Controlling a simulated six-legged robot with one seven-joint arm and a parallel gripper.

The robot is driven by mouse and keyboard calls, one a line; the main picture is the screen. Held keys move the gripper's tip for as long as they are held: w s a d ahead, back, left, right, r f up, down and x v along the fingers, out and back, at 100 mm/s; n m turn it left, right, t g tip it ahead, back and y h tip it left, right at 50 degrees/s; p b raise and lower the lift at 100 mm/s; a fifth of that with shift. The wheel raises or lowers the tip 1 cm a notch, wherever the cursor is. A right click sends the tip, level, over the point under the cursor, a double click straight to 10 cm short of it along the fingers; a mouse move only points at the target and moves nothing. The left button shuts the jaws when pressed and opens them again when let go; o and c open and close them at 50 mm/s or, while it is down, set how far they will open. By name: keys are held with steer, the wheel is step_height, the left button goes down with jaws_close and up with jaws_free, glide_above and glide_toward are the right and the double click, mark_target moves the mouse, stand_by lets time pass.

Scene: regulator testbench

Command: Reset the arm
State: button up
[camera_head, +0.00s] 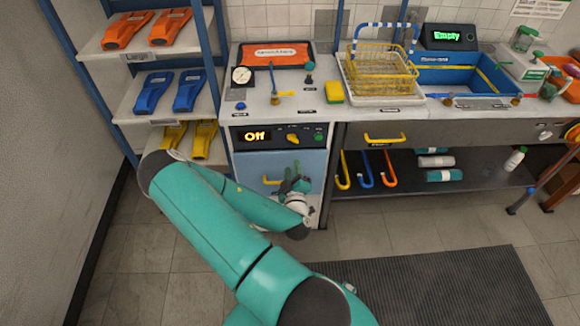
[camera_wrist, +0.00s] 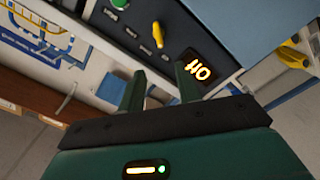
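My teal arm crosses the head view from the lower middle, bends at the left, and runs back to my gripper (camera_head: 297,184). The gripper is in front of the blue cabinet door (camera_head: 290,160), just right of its yellow handle (camera_head: 271,181). Contact with the door cannot be told. In the wrist view, the two dark green fingers of my gripper (camera_wrist: 161,70) stand apart with nothing visible between them. Beyond them is the control panel (camera_wrist: 140,45) with its yellow knob (camera_wrist: 158,34) and a lit "Off" display (camera_wrist: 194,69), seen upside down.
A blue shelf rack (camera_head: 165,95) with orange, blue and yellow pieces stands at the left. The counter above holds a gauge (camera_head: 241,76), a yellow sponge (camera_head: 334,92), a wire basket (camera_head: 380,75) and a blue sink (camera_head: 460,78). A dark mat (camera_head: 430,285) lies on otherwise open floor.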

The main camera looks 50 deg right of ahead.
stand_by(0.3)
steer(key=w+a+r+m+g+y, duration=0.2)
steer(key=w+a+r+m+y, duration=0.15)
steer(key=w+a, duration=0.3)
steer(key=w+a+r+m+g+y, duration=0.2)
steer(key=w+a+r+m+y, duration=0.15)
steer(key=w+a, duration=0.35)
steer(key=a+r+n+y, duration=0.2)
steer(key=a+r+y, duration=0.2)
steer(key=a+r, duration=0.85)
steer(key=s+a+r+n+g+y, duration=0.1)
steer(key=s+a+r+n, duration=0.1)
steer(key=s+a+r, duration=0.3)
steer(key=s+a+r+n+g+y, duration=0.1)
steer(key=s+a+r+n, duration=0.1)
steer(key=s+a+r, duration=0.4)
steer(key=s+r, duration=0.4)
steer(key=s, duration=0.4)
steer(key=shift+s+a+r+n+y, duration=0.15)
steer(key=shift+a+n+y, duration=0.15)
steer(key=shift+d, duration=0.2)
